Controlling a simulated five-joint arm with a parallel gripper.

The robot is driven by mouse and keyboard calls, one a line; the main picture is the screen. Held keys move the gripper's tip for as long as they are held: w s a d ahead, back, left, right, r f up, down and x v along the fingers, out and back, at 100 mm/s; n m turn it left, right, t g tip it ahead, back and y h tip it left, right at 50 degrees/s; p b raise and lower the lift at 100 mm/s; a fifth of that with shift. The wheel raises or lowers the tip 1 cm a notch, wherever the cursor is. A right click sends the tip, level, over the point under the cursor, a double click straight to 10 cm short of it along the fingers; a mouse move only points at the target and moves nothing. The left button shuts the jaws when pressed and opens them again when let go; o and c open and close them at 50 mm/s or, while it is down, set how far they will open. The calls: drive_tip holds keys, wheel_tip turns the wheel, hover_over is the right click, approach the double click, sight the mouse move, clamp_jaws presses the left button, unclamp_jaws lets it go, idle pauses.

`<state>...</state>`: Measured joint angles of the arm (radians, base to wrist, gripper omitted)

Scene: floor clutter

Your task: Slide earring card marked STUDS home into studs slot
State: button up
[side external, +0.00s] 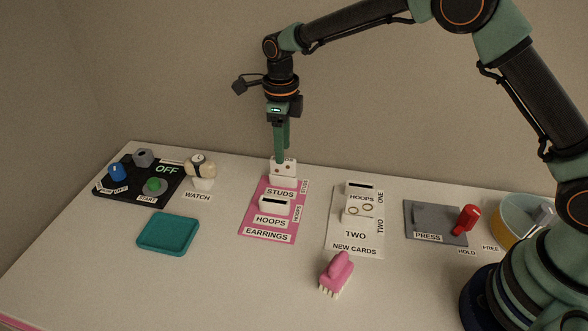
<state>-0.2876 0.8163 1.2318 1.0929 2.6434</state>
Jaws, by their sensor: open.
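The white studs card (284,167), with small dark dots on its face, stands upright in or at the rear holder of the pink earrings mat (254,222), behind the STUDS label (281,192). My gripper (282,159) points straight down at the card's top edge. Its green fingers are open around or just behind the card; I cannot tell whether they touch it. The card's lower edge is hidden, so its depth in the studs slot (283,181) is unclear. The hoops slot (274,204) in front shows a dark, empty opening.
Right of the mat stands a new cards board (341,237) with a hoops card (361,203). A pink brush (337,273) lies in front. A teal tray (168,234), watch stand (202,172) and black switch panel (112,190) are left. A press plate (430,222) and yellow bowl (506,229) are right.

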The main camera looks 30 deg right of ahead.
wheel_tip(320, 180, up, 8)
idle(0.8)
drive_tip(key=s+d+r+n+t, duration=0.3)
drive_tip(key=s+d+r+n, duration=0.65)
drive_tip(key=n, duration=0.45)
drive_tip(key=s+d+f+n+t, duration=0.1)
drive_tip(key=s+d+n, duration=0.1)
drive_tip(key=s+n, duration=0.4)
drive_tip(key=s+d+n+t, duration=0.1)
drive_tip(key=s+d+n, duration=0.2)
drive_tip(key=s+n, duration=0.3)
drive_tip(key=shift+d+f+n+t, duration=0.2)
drive_tip(key=shift+f+n+t, duration=0.15)
drive_tip(key=shift+n, duration=0.15)
